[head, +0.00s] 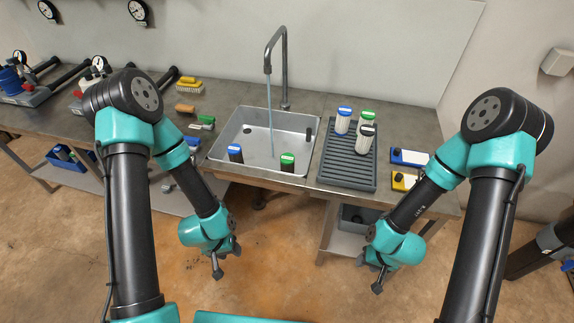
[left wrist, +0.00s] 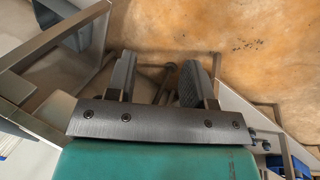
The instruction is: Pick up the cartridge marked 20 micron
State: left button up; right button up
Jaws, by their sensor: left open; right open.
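On a dark grey ribbed drain mat (head: 345,176) stand three white cartridges: one blue-capped (head: 342,125), one green-capped (head: 366,120) and one black-capped (head: 364,145). Two dark cartridges, one blue-capped (head: 235,154) and one green-capped (head: 287,162), stand in the sink. The cap labels are too small to read, so I cannot tell which is marked 20 micron. My left gripper (head: 217,272) hangs low in front of the bench, away from all cartridges; the left wrist view shows its jaws (left wrist: 165,78) apart and empty. My right gripper (head: 377,286) hangs low, open, in front of the mat.
The sink (head: 222,147) has a tall tap (head: 284,65) with running water. Brushes (head: 188,86) and pipework with gauges lie to the left. The floor (head: 275,265) between the arms is clear.

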dwell(0.4)
pick_arm(q)
jog(key=o, duration=0.8)
